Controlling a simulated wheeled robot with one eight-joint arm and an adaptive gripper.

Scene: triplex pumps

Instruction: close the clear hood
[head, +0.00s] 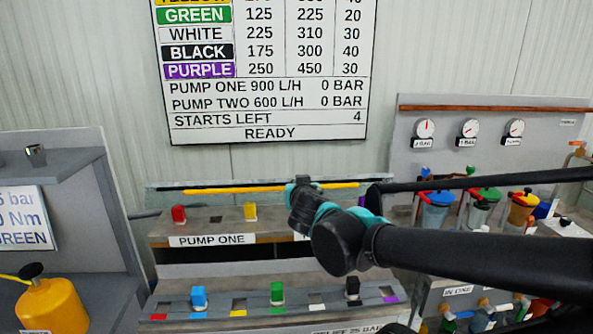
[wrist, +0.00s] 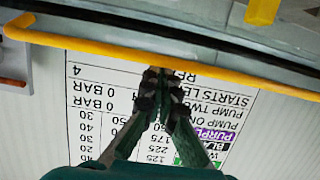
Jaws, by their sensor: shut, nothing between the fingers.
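The clear hood shows mainly by its yellow handle bar (head: 235,190), which runs level at the back of the pump bench, below the wall board. Its clear panel is hard to make out, so I cannot tell its exact angle. In the wrist view the yellow bar (wrist: 100,51) crosses the upper part of the picture. My gripper (wrist: 161,76) is shut and empty, its fingertips at the middle of the bar. I cannot tell if they touch it. In the head view my wrist hides part of the bar, and the fingers are not clearly visible.
The bench has a red block (head: 179,214), a yellow block (head: 250,211) and a front row with blue (head: 198,296), green (head: 277,292) and black (head: 352,287) pieces. A grey shelf unit (head: 60,190) stands left. Coloured jugs (head: 437,212) and gauges (head: 469,129) are right.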

